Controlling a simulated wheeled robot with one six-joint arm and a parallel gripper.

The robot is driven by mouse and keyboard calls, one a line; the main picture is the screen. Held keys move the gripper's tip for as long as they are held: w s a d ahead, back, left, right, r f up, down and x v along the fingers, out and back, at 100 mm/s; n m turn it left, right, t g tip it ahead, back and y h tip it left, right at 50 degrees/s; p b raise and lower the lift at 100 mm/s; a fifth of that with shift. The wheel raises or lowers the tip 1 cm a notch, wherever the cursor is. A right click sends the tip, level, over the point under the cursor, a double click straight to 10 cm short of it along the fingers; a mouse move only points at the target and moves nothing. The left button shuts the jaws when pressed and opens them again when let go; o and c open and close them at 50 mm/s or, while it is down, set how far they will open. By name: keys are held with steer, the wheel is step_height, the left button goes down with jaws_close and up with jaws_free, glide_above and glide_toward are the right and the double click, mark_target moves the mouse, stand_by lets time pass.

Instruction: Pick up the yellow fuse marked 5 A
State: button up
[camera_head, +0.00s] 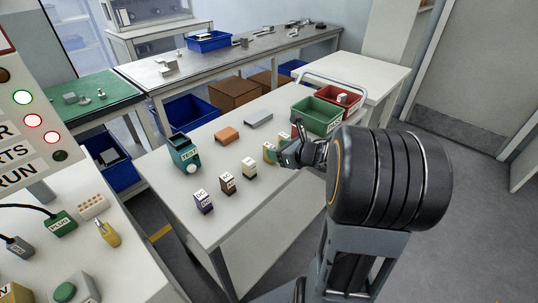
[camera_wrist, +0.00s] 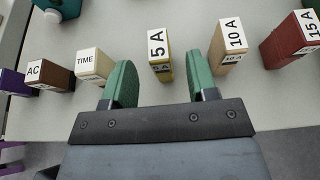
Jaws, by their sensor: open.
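The yellow fuse marked 5 A (camera_wrist: 165,71) stands on the white table. In the wrist view it is between the two green fingertips of my gripper (camera_wrist: 163,82), a little beyond them, with a gap on each side. My gripper is open and holds nothing. In the head view the yellow fuse (camera_head: 269,153) shows just left of my gripper (camera_head: 290,154), partly hidden by it. A tan block marked 10 A (camera_wrist: 231,61) stands close to the right finger. A cream block marked TIME (camera_wrist: 92,64) stands close to the left finger.
A red block marked 15 A (camera_wrist: 291,40) and a brown block marked AC (camera_wrist: 48,75) stand in the same row. A green bin (camera_head: 317,117) and a teal container (camera_head: 184,152) stand on the table (camera_head: 222,225). Its front strip is clear.

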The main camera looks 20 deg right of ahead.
steer(key=shift+x, duration=2.7)
steer(key=shift+f, duration=0.15)
steer(key=shift+c, duration=0.2)
jaws_close()
